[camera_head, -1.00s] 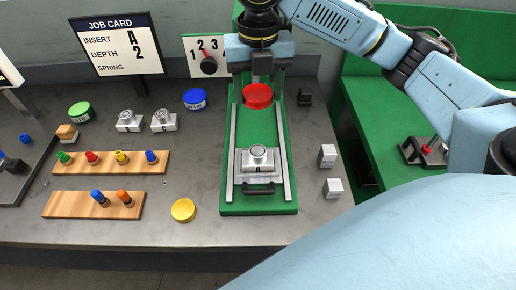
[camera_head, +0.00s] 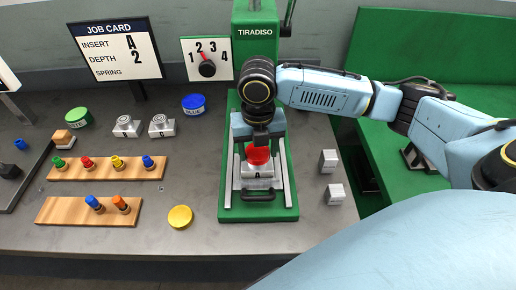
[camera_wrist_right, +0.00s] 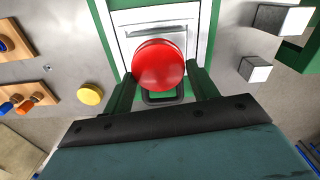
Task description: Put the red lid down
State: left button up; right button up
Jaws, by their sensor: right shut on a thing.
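The red lid (camera_head: 258,154) is between the fingers of my right gripper (camera_head: 259,146), which is shut on it. The block is on the metal slide of the green press (camera_head: 232,209). My left gripper is not in view.
The press's black handle (camera_head: 258,196) is in front of the block. A yellow lid (camera_head: 180,217) and wooden peg racks (camera_head: 66,212) are to the left; small metal blocks (camera_head: 328,161) are to the right. A blue lid (camera_head: 194,104) is behind left.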

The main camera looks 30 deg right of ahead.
aim_at(258, 154)
jog(key=shift+f, duration=0.1)
jog(key=shift+f, duration=0.45)
jog(key=o, duration=1)
jog(key=shift+c, duration=0.2)
jog(key=shift+r, duration=0.1)
notch_tip(258, 154, up, 13)
jog(key=p, duration=0.1)
